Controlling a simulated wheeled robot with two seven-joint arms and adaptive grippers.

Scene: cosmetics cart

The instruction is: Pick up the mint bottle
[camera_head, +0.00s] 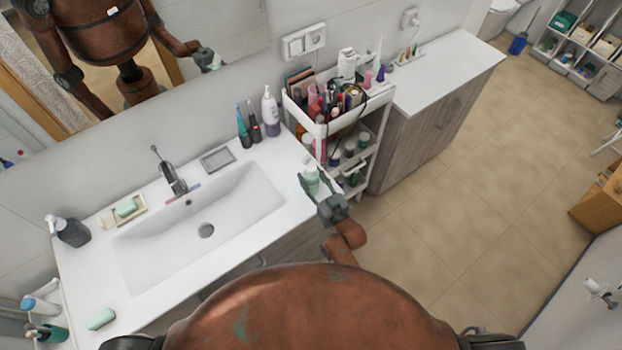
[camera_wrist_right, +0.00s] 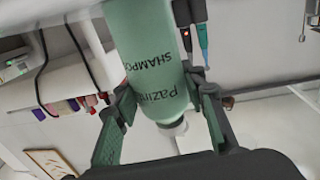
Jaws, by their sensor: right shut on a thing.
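The mint bottle (camera_head: 310,177) is pale green with a white top, near the right end of the sink counter in the head view. My right gripper (camera_head: 322,187) is shut on it. In the right wrist view the mint bottle (camera_wrist_right: 148,55) shows the word "SHAMPOO" and appears upside down in the picture, between the two fingers of my right gripper (camera_wrist_right: 165,115). I cannot tell from these frames whether its base touches the counter. My left gripper is not in view.
A white cart (camera_head: 330,128) full of cosmetics stands just right of the sink counter (camera_head: 225,240). A pump bottle (camera_head: 270,110) and toothbrushes stand at the back of the counter. A mint soap bar (camera_head: 101,319) lies at its left front. Open floor (camera_head: 430,230) lies to the right.

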